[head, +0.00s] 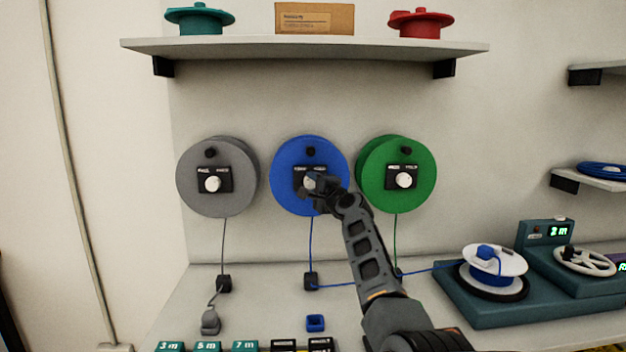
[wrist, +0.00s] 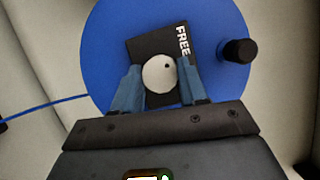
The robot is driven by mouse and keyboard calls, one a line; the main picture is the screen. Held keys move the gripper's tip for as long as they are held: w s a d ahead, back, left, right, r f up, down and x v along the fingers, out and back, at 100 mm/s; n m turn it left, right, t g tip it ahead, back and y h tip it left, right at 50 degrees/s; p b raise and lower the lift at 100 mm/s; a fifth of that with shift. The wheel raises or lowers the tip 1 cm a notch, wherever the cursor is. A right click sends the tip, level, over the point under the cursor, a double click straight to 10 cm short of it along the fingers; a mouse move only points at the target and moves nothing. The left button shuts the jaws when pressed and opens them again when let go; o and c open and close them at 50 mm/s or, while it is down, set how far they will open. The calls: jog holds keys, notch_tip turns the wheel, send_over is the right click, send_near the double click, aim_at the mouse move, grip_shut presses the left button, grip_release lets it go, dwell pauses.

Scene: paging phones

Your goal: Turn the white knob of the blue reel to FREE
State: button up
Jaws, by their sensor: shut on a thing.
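The blue reel (head: 286,160) hangs on the wall between a grey and a green reel. Its white knob (wrist: 159,74) sits on a black plate (wrist: 147,48) and has a small dark dot near its rim. In the wrist view the word FREE (wrist: 183,40) shows at the plate's upper right, and the dot lies on that side of the knob. My gripper (head: 314,184) is at the reel's front, and in the wrist view its two blue fingers (wrist: 160,84) are shut on the knob from both sides. The rest of the plate's lettering is hidden in the wrist view.
A black peg (wrist: 238,51) sticks out of the blue reel beside the plate. The grey reel (head: 188,184) and green reel (head: 425,180) flank it closely. A shelf (head: 300,47) runs above. A blue cable leads to a spool (head: 485,284) on the teal machine.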

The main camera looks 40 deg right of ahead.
jog(key=shift+n+g+p, duration=0.3)
jog(key=shift+n, duration=0.3)
jog(key=shift+a, duration=0.1)
jog(key=o, duration=1.1)
jog(key=shift+c, duration=0.2)
jog(key=v, duration=0.7)
jog(key=shift+s, duration=0.4)
